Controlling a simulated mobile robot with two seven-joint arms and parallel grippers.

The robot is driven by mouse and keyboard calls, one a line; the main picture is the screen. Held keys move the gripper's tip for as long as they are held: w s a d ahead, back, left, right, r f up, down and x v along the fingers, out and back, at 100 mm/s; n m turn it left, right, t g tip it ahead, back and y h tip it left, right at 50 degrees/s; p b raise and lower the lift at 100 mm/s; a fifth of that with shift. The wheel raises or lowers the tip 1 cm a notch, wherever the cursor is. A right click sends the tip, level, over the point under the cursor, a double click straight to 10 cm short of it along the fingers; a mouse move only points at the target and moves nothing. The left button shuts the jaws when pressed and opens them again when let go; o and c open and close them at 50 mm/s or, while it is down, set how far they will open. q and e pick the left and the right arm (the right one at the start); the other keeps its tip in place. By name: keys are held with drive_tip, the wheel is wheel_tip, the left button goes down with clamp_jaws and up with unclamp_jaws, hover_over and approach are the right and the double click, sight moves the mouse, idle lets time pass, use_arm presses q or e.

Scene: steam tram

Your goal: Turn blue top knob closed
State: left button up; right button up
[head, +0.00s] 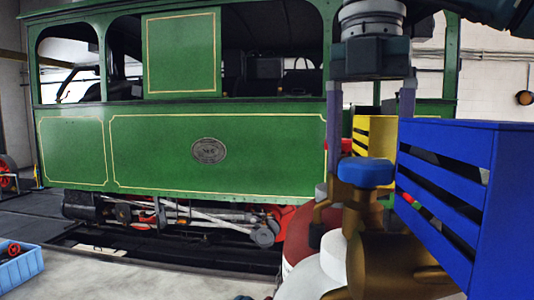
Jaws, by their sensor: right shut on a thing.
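The blue top knob (366,172) sits on top of a brass-coloured valve fitting (385,262) at the lower right of the head view. My right gripper (368,150) comes down from above, with one finger on each side of the knob, and is shut on it. The lower end of its right finger is partly hidden by the blue slatted crate. The knob's exact turn angle cannot be told. My left gripper is not in view.
The blue slatted crate (490,150) stands close on the right, with a yellow crate (374,137) behind. A green steam tram (215,150) fills the background. A light blue bin (20,270) lies at lower left.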

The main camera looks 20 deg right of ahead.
sight(367, 160)
drive_tip(key=m, duration=0.3)
drive_tip(key=shift+m, duration=0.5)
drive_tip(key=shift+r, duration=0.1)
drive_tip(key=o, duration=1.1)
drive_tip(key=shift+b, duration=0.3)
wheel_tip(367, 160, up, 10)
drive_tip(key=p, duration=0.9)
drive_tip(key=shift+p, duration=0.3)
